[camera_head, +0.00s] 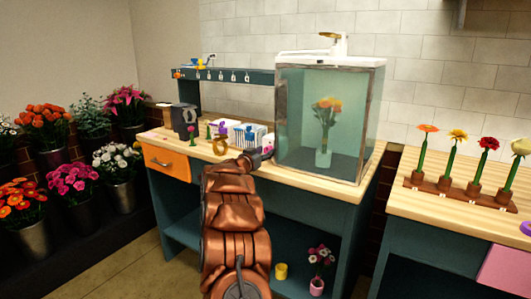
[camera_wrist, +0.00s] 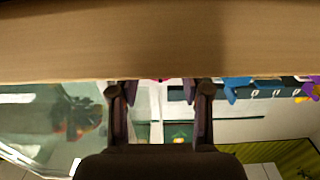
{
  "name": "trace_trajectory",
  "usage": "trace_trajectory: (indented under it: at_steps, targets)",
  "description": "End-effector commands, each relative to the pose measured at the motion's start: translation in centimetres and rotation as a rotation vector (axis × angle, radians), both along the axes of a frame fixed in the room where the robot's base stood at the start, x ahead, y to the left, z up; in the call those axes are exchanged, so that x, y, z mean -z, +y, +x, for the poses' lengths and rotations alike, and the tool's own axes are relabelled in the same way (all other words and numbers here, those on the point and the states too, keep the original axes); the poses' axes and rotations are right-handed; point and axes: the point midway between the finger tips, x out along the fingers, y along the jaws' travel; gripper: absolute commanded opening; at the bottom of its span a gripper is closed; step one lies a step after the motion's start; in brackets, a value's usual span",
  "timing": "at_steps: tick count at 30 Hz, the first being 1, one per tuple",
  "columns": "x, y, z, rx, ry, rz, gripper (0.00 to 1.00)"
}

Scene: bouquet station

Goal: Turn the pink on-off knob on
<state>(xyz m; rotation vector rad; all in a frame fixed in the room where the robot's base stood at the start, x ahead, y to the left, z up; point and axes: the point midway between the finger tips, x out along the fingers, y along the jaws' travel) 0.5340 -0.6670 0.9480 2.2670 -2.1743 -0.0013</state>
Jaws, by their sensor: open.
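A small pink spot at the wooden edge, between my fingers in the wrist view (camera_wrist: 160,80), may be the pink knob; most of it is hidden. In the head view a small pinkish spot (camera_head: 268,150) shows at the end of my arm, too small to tell its shape or setting. My gripper (camera_head: 262,155) is at the bench top, just left of the glass case's lower left corner. In the wrist view my gripper (camera_wrist: 158,90) has its two dark fingers apart with a gap between them. I cannot tell whether they touch the knob.
The glass case (camera_head: 285,110) with orange flowers inside stands close to the right of my gripper. A white basket (camera_head: 250,136), a gold ring-shaped thing (camera_head: 220,146) and a dark box (camera_head: 183,119) stand to its left. A teal rack (camera_head: 237,76) stands behind. An orange drawer (camera_head: 166,161) is in the bench front.

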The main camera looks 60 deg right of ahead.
Motion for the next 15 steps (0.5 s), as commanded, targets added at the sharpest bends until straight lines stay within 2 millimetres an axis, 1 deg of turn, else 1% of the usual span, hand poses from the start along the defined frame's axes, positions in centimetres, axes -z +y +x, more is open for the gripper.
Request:
trace_trajectory:
  at_steps: [3, 11, 15]
  targets:
    - [-0.13, -0.60, -0.05, 0.002, -0.002, -0.002, 0.47]
    - [-0.08, -0.66, 0.00, 0.000, -0.001, -0.001, 0.47]
    - [-0.06, -0.65, 0.02, 0.000, -0.001, 0.000, 0.34]
